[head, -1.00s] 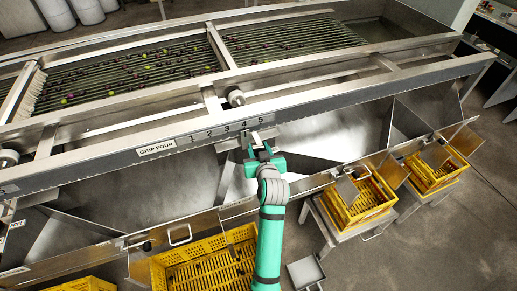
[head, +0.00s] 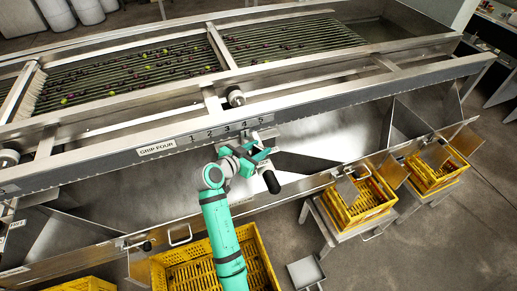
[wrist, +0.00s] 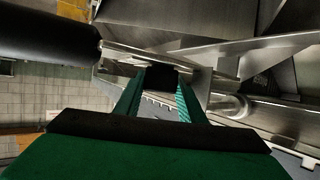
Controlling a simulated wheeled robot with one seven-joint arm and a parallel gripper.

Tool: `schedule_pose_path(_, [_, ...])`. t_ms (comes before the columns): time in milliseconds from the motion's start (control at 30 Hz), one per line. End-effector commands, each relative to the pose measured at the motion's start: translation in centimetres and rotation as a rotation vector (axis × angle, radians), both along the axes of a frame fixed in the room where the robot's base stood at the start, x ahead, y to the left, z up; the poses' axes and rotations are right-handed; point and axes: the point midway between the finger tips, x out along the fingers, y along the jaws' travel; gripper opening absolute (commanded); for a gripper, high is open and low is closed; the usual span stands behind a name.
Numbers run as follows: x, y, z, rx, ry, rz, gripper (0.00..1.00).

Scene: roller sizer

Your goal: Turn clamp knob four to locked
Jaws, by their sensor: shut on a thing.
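My gripper (head: 259,153) is at the front rail of the sizer, just below the right end of the numbered scale (head: 226,131). In the wrist view its two green fingers (wrist: 160,88) are shut on a small dark piece (wrist: 162,75), which I take to be clamp knob four. In the head view the gripper mostly hides this knob. A black cylindrical handle (head: 271,182) sticks out below the gripper. It also shows large at the upper left in the wrist view (wrist: 45,38), beside the fingers. Whether the knob is locked cannot be seen.
Steel chutes (head: 330,133) lie behind and below the gripper. Yellow crates (head: 190,274) stand beneath the front edge, with more at the right (head: 369,208). Fruit lies on the rollers (head: 130,75).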

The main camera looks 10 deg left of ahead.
Motion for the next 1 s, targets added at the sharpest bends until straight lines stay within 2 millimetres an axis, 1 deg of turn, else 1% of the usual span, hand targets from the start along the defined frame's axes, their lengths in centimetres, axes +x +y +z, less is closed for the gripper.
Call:
schedule_pose_path(200, [0.04, 0.06, -0.08, -0.001, 0.003, -0.155, 0.14])
schedule_pose_path(433, [-0.01, -0.04, -0.19, -0.001, 0.005, -0.259, 0.14])
schedule_pose_path(667, [-0.01, -0.12, -0.24, 0.000, 0.006, -0.303, 0.14])
schedule_pose_path(1000, [-0.03, -0.15, -0.31, 0.000, 0.007, -0.308, 0.14])
